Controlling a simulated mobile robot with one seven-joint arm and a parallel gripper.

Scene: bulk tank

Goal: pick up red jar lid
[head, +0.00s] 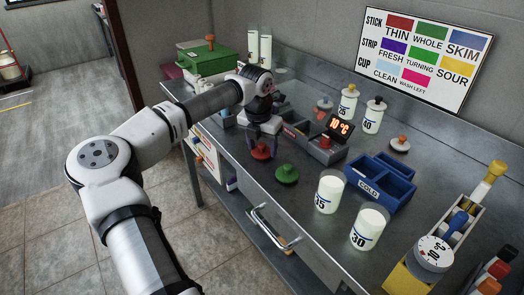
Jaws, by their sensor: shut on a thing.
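The red jar lid (261,152) is at the left part of the steel counter, under the end of my arm. My gripper (262,146) points down over it and is shut on it, with the fingers at its sides. I cannot tell whether the lid still touches the counter. A green lid (287,173) with a knob lies on the counter just to the right and nearer.
White jars marked 35 (329,192) and 30 (368,227) stand near the front edge. A green box (208,62) stands at the far left. Bare counter lies around the green lid.

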